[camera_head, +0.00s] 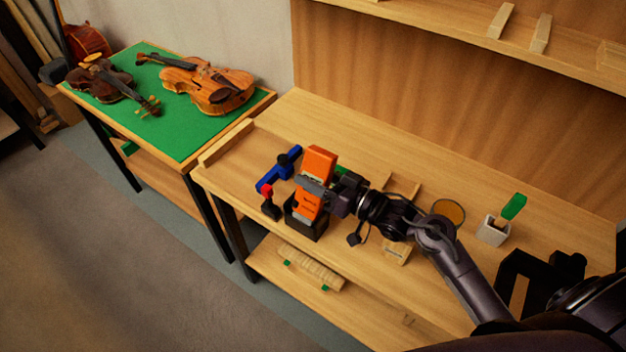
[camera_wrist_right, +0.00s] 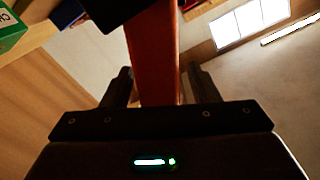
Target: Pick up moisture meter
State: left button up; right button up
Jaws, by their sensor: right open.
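The moisture meter, which I take to be the orange upright device (camera_head: 319,160), stands in a black holder (camera_head: 317,231) near the left end of the bench. My right gripper (camera_head: 313,187) is at the meter's middle, with its jaws open around it. In the right wrist view the orange-red body (camera_wrist_right: 152,55) passes between the two dark fingers (camera_wrist_right: 165,88), with a gap visible on the left side. Whether a finger touches it on the right is unclear. My left gripper is not in view.
A blue tool (camera_head: 278,170) and a small red-topped black item (camera_head: 269,203) are close to the holder. A round amber-topped item (camera_head: 449,211) and a white cup (camera_head: 493,231) with a green item are farther right. Violins lie on a green-topped table (camera_head: 185,135).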

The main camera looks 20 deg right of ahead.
jog(key=shift+x, duration=0.8)
jog(key=shift+w+a, duration=0.15)
jog(key=shift+w, duration=0.1)
grip_shut()
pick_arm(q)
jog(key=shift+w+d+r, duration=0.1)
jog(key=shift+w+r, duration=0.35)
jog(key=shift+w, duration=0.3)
pick_arm(e)
jog(key=shift+r, duration=0.2)
